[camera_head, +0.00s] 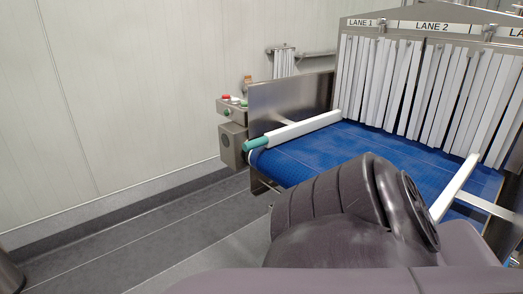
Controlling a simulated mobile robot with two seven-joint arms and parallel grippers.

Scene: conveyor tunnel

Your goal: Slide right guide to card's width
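The right guide (456,186) is a white bar lying over the right part of the blue belt (320,155). It runs from near the strip curtain toward the front. Its near end is hidden behind a dark, rounded arm part of mine. The left guide (303,129) is a white bar with a green end (257,143), along the left edge of the belt. A wide stretch of blue belt lies between the two guides. I see no card. Neither of my grippers is in view.
A white strip curtain (425,90) hangs across the tunnel mouth under signs for LANE 1 and LANE 2 (432,27). A control box (232,106) with red and green buttons stands at the belt's left.

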